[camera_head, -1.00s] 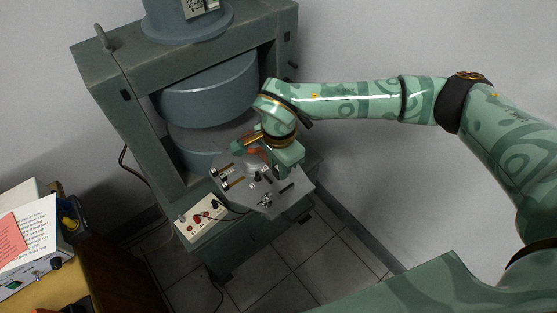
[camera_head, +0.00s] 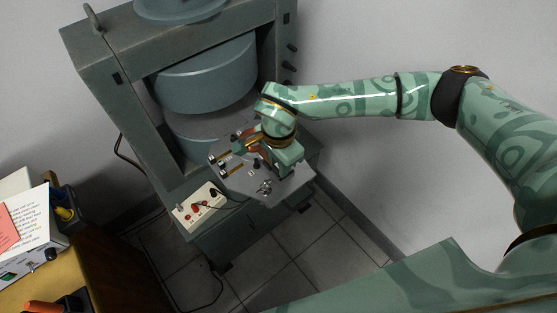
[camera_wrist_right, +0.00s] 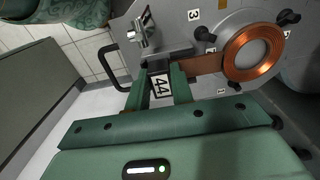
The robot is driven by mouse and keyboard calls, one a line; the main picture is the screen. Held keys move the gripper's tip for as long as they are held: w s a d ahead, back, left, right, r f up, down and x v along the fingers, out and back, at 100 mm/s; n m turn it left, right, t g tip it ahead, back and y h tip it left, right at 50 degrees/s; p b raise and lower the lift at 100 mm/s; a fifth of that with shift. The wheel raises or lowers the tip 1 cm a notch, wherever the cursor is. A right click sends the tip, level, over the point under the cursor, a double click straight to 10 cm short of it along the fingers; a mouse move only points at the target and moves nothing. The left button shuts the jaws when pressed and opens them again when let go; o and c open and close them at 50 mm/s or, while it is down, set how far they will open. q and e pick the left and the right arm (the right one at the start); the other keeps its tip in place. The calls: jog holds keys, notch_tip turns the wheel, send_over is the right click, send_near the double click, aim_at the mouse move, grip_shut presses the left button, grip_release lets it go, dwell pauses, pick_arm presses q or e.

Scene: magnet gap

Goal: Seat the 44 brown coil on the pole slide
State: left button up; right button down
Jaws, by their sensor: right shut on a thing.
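The brown coil (camera_wrist_right: 268,69) is a flat copper ring with a copper strip running left to my right gripper. My right gripper (camera_wrist_right: 160,66) is shut on the coil's strip end, beside a white tag reading 44 (camera_wrist_right: 162,84). In the wrist view the ring lies over the grey pole slide plate (camera_wrist_right: 178,30), and a grey round surface shows through its middle. I cannot tell whether the ring touches the plate. In the head view my right gripper (camera_head: 268,150) is over the slide plate (camera_head: 240,187) and mostly hides the coil. My left gripper is not in view.
The large grey magnet frame (camera_head: 105,75) with its round poles (camera_head: 205,80) stands behind the slide. Black knobs (camera_wrist_right: 287,18) and a metal clamp (camera_wrist_right: 140,35) stand on the plate. A white switch box (camera_head: 200,204) sits to the left.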

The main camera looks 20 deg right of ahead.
dwell(0.5)
jog(key=c, duration=1.1)
grip_release()
jog(key=shift+c, duration=0.2)
notch_tip(320, 180, up, 16)
jog(key=p, duration=0.4)
